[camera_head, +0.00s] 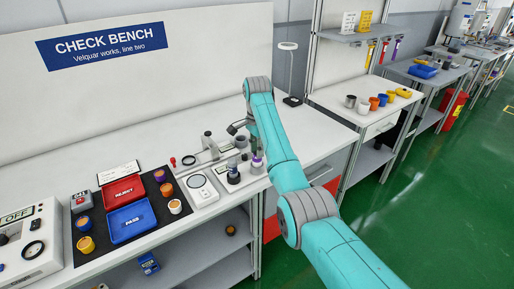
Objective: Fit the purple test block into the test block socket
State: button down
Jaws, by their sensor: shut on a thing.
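My gripper (256,151) is small and dark in the head view, below the wrist end of my teal arm and over the right end of a light grey fixture on the bench. It is shut on the purple test block (257,162), of which only a small purple patch shows just below the fingers. I cannot tell the test block socket apart beneath the block, nor whether the block touches the fixture. The fixture (205,194) also carries a dark round post (233,173) left of the gripper and a pale round dial.
A control box (28,245) stands at the far left. A side bench (345,98) with coloured cups is at the right. The bench's back is largely clear.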

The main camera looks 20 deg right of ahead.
jog(key=shift+f, duration=1)
jog(key=c, duration=0.8)
grip_release()
jog(key=shift+r, duration=3.8)
